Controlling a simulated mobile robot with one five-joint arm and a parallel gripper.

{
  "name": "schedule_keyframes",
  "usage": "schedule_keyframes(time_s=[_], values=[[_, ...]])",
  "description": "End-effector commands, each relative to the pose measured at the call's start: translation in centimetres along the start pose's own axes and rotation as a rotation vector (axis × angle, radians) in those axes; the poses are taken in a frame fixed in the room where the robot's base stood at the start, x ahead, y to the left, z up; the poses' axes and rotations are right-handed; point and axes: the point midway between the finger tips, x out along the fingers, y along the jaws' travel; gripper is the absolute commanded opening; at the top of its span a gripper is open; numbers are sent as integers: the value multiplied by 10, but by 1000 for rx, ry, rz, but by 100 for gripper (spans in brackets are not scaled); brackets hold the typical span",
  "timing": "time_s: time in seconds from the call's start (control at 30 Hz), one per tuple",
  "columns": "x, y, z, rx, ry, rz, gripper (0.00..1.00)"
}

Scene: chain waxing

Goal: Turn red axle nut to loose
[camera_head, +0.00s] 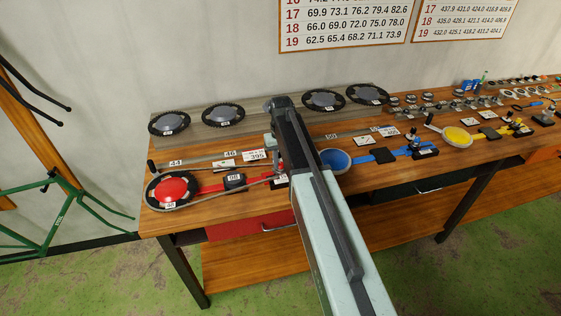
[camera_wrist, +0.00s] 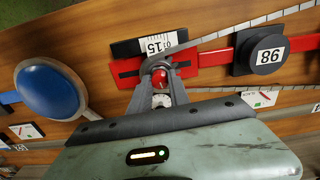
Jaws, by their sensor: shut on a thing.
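The red axle nut (camera_wrist: 160,77) shows as a small red round knob in the wrist view, on a red axle mount (camera_wrist: 128,68) beside a black block with a white label reading 15 (camera_wrist: 157,44). My gripper (camera_wrist: 161,83) is shut on the nut, one grey finger on each side. A white, marked disc (camera_wrist: 162,101) shows between the fingers below the nut. In the head view my arm crosses the bench and hides most of the gripper and the nut. The red rig with its red disc (camera_head: 172,187) lies left of my arm.
A black round piece (camera_wrist: 268,51) sits on the red bar, with a chain running past. A blue disc (camera_wrist: 50,88) is beside the gripper; it also shows right of my arm in the head view (camera_head: 335,160). A yellow disc (camera_head: 457,137) and chainrings (camera_head: 223,114) are on the bench.

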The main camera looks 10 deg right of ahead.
Motion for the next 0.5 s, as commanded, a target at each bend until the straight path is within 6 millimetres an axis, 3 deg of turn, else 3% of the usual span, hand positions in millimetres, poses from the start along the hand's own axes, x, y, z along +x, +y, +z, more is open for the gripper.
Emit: schedule_keyframes(time_s=[0.5], values=[[0, -1, 0, -491, 0, -2, 0]])
